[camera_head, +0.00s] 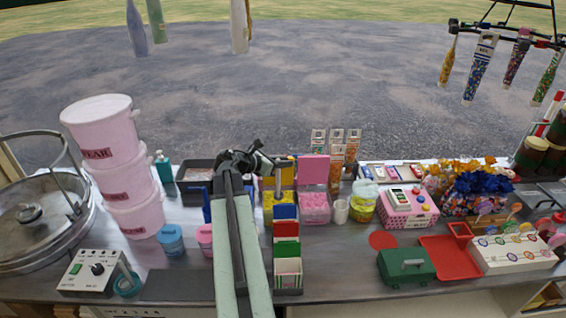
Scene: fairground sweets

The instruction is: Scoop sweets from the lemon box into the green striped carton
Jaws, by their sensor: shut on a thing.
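The lemon box (267,214) is a yellow box of yellow sweets with a raised yellow lid, just right of my arm near the middle of the counter. My gripper (276,165) is above its back part, shut on a thin pale upright thing, likely the scoop (278,183). The scoop's lower end is hard to make out against the yellow box. The green striped carton (288,274) stands at the counter's front, right of my arm. It is white with stripes, and its inside cannot be made out clearly.
Blue, red and green upright pieces (286,229) stand between the lemon box and the carton. A pink box (314,207) stands to the right, with a white cup (341,211) beside it. A green case (406,266) and red tray (446,258) lie farther right. Stacked pink tubs (118,165) stand left.

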